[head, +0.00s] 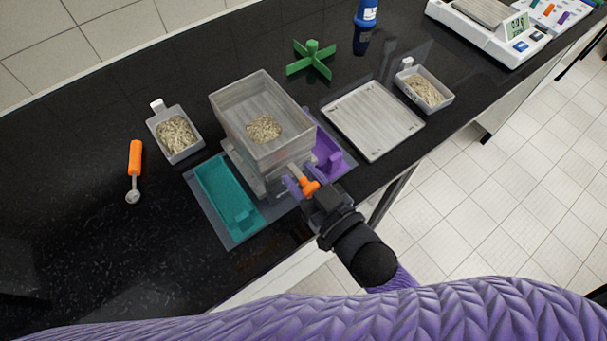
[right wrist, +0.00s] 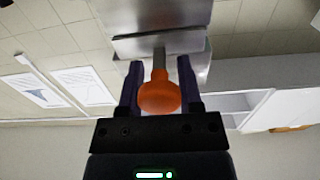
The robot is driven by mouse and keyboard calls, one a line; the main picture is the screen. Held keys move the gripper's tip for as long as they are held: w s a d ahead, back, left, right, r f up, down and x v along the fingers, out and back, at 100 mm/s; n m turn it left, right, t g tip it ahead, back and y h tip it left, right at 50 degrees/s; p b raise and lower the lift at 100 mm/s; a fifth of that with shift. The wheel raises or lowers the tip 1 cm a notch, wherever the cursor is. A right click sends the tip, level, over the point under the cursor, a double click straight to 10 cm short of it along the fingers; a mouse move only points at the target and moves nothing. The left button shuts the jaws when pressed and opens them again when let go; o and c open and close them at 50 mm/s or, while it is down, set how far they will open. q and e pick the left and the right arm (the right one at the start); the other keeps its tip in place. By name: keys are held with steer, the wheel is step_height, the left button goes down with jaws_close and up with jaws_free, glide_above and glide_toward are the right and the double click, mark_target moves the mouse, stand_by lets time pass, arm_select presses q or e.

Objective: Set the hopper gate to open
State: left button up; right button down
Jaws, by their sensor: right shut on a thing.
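The clear grey hopper (head: 285,148) stands on the black bench with a small heap of pale grains inside. Its gate handle is an orange knob (head: 309,187) on a metal rod at the front; the knob shows large in the right wrist view (right wrist: 159,97). My right gripper (head: 299,187) is shut on the orange knob, one purple finger on each side of it in the wrist view (right wrist: 159,72). The gate plate itself is hidden, so I cannot tell its position. My left gripper is not in view.
A teal tray (head: 222,190) and a purple tray (head: 330,150) flank the hopper. Grain scoops (head: 185,155) (head: 437,104), an orange-handled spoon (head: 135,160), a grey square tray (head: 373,120), a green cross (head: 312,62) and a scale (head: 520,47) stand around.

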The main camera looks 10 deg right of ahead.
stand_by(0.5)
steer(key=p+v, duration=0.2)
steer(key=v, duration=0.3)
steer(key=shift+p, duration=0.3)
steer(key=shift+c, duration=1.4)
jaws_free()
steer(key=shift+s+d, duration=0.1)
steer(key=shift+s, duration=0.05)
steer(key=v, duration=1)
